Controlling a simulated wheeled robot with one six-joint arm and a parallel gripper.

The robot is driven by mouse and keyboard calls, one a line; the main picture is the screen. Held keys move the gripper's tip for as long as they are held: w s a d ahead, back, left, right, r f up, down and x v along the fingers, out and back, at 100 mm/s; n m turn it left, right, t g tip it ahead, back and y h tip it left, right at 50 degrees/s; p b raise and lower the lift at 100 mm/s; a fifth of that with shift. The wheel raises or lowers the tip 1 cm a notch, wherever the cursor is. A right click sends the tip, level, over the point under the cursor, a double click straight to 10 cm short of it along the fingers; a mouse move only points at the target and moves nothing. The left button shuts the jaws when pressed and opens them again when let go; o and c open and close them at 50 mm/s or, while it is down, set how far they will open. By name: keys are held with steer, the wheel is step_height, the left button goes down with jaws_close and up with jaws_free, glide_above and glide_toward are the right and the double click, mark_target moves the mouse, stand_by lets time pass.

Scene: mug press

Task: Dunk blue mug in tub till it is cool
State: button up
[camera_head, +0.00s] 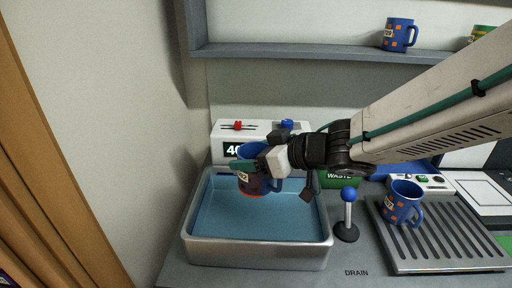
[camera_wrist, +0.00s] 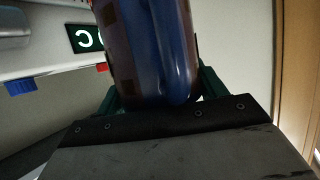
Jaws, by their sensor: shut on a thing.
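A blue mug with orange patches and a white label (camera_head: 248,151) is held by my gripper (camera_head: 262,164). It hangs over the metal tub (camera_head: 258,256), above the blue water (camera_head: 262,216). Its lower part looks dark reddish with a glowing orange rim at the bottom. I cannot tell for sure whether the bottom touches the water. In the wrist view the blue mug (camera_wrist: 172,55) fills the upper middle, between the green fingers of my gripper (camera_wrist: 160,95), which is shut on it.
A blue-knobbed lever (camera_head: 348,210) stands right of the tub. Another blue mug (camera_head: 403,200) stands on the drain grate (camera_head: 450,243). A further blue mug (camera_head: 398,34) sits on the shelf (camera_head: 300,52).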

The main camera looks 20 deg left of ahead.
steer(key=shift+d+f, duration=0.1)
steer(key=shift+f, duration=6.8)
steer(key=shift+f, duration=0.25)
steer(key=shift+r, duration=5.75)
